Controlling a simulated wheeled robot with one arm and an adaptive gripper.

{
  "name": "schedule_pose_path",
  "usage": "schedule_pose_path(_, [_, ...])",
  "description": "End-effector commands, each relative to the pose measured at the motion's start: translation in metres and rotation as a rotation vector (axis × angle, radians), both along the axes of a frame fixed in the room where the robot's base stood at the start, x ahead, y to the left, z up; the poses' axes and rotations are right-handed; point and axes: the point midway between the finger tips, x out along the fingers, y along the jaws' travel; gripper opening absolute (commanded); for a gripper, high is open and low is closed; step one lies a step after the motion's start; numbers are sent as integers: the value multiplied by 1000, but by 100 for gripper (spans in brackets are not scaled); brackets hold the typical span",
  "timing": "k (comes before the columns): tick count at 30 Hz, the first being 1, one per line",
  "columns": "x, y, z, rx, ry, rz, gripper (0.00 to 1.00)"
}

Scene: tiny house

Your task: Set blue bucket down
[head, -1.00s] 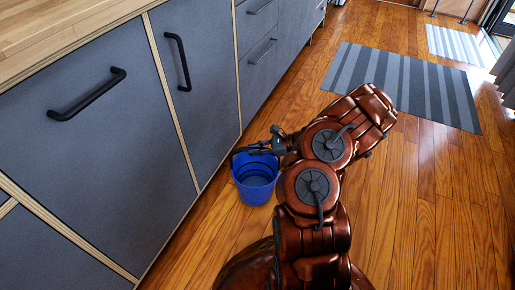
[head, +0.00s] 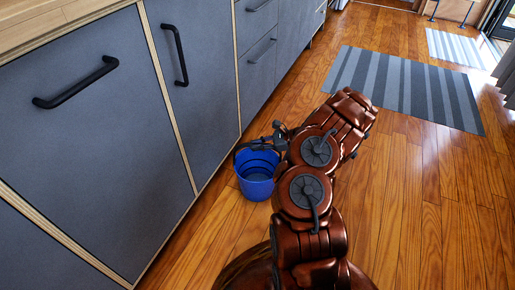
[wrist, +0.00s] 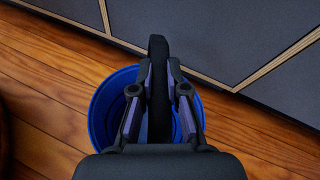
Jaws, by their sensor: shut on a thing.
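The blue bucket (head: 256,177) is upright beside the grey cabinets, low over the wooden floor. I cannot tell whether its base touches the floor. My gripper (head: 277,137) is above the bucket's right side, shut on its dark handle. In the wrist view the bucket's rim (wrist: 98,112) shows around and below my gripper (wrist: 159,85). The dark handle (wrist: 158,48) runs between the two fingers. Much of the bucket's inside is hidden by the fingers and the gripper body.
Grey cabinets (head: 90,150) with black handles line the left side, close to the bucket. A striped grey rug (head: 405,85) lies farther back, with a smaller striped rug (head: 455,48) beyond. The wooden floor (head: 420,210) to the right is clear.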

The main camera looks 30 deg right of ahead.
Motion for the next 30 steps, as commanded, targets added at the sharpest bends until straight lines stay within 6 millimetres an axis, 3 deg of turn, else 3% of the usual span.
schedule_pose_path(10, [0,0,-1,1,-2,0,0])
schedule_pose_path(11, [0,0,-2,0,-1,1,16])
schedule_pose_path(18, [0,0,-2,-1,-1,0,39])
schedule_pose_path(30, [-4,-4,3,-1,-1,-1,39])
